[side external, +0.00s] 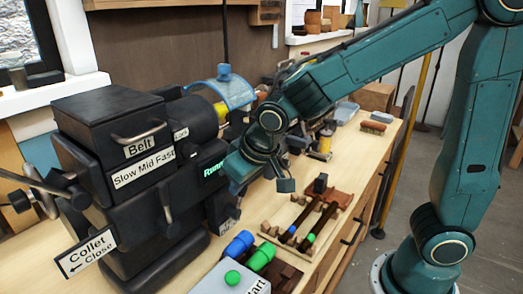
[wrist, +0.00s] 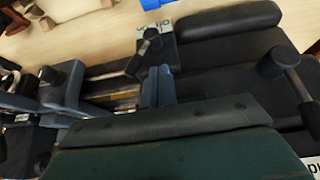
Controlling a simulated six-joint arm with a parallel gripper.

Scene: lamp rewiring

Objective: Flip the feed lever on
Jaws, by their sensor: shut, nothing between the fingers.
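My gripper (side external: 236,186) reaches down beside the front of the black lathe (side external: 120,140). In the wrist view its two blue-grey fingers (wrist: 159,74) are together with nothing between them. A short black lever with a round knob (wrist: 151,36) is just above and left of the fingertips there, beside a small white label. It looks like the feed lever, but the label is too cut off to read. I cannot tell whether the fingers touch it. In the side view a partly hidden white label (side external: 229,217) shows below my gripper; the lever is not clear there.
The lathe carries a "Collet Close" sign (side external: 88,250), a belt cover and a lit green "Runn..." display (side external: 212,170). A wooden tray (side external: 305,222) of parts lies right of it. A start box with a green button (side external: 232,277) is in front. Bench (side external: 372,146) space is clear farther back.

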